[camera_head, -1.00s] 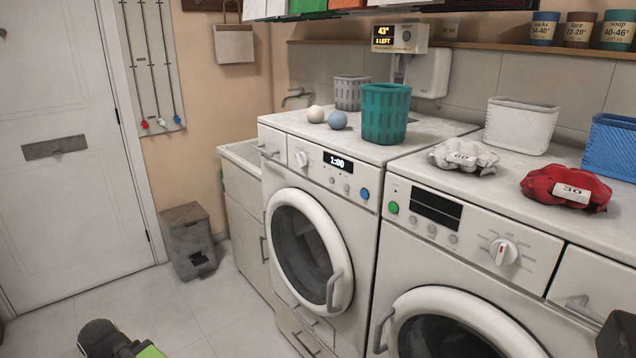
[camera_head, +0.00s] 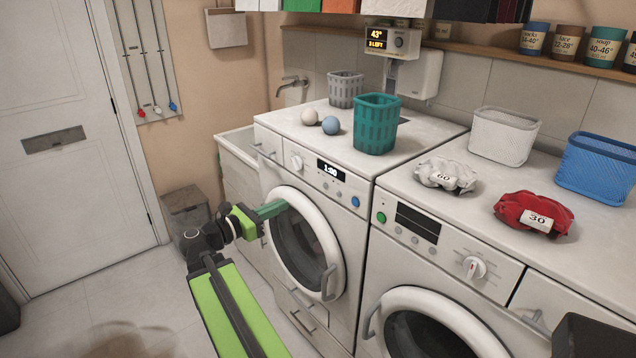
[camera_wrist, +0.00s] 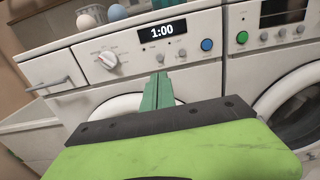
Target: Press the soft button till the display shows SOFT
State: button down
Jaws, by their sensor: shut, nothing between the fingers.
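The left front-loading machine (camera_head: 262,150) has a lit display (camera_head: 331,170) reading 1:00, which also shows in the wrist view (camera_wrist: 162,31). A dial (camera_head: 296,163) is left of the display. A few small grey buttons sit below it, with a larger blue button (camera_head: 355,202) to their right; the blue button also shows in the wrist view (camera_wrist: 207,44). No button label is readable. My gripper (camera_head: 284,206) is shut and empty in front of the machine's upper door. In the wrist view its green fingertips (camera_wrist: 158,77) appear just below the display and grey buttons.
The right machine (camera_head: 400,275) has a green button (camera_head: 381,217) and a dark display (camera_head: 417,222). On top stand a teal basket (camera_head: 376,125), two balls, a grey bundle (camera_head: 445,175) and a red bundle (camera_head: 533,213). The door handle (camera_head: 328,283) juts out.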

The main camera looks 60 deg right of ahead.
aim_at(325, 186)
jog(key=shift+f, duration=0.1)
jog(key=x, duration=1.4)
jog(key=shift+s+d, duration=0.2)
jog(key=shift+d, duration=0.3)
jog(key=shift+s+d, duration=0.1)
jog(key=shift+a, duration=0.45)
jog(key=v, duration=1.3)
jog(key=shift+w+a, duration=0.3)
jog(key=shift+w, duration=0.1)
